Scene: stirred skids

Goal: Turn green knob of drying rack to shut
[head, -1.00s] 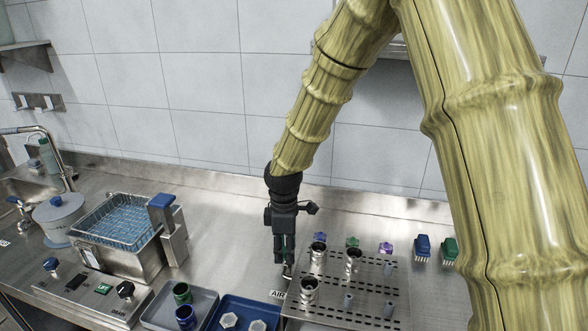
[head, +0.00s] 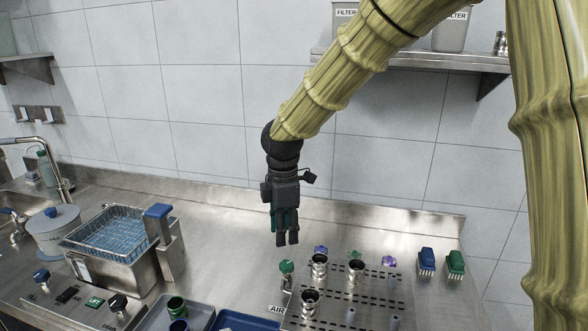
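The drying rack (head: 340,317) is a perforated steel plate on the counter at the lower middle in the head view. A green knob (head: 287,267) stands on a short metal stem at the rack's left edge, above an AIR label (head: 276,308). I cannot tell which way the knob is turned. A green star-shaped piece (head: 354,254) also shows at the rack's back edge, between a blue one and a purple one. My gripper (head: 287,240) points down above the green knob, apart from it, with nothing visible between its fingers. Its fingertips look close together; whether they are shut is unclear.
Metal fittings (head: 355,270) stand on the rack close to the knob. Blue and green brushes (head: 427,260) are at the right. A basket bath (head: 118,232) and a control panel with knobs are at the left. Trays (head: 238,321) lie in front. A shelf (head: 425,58) hangs above.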

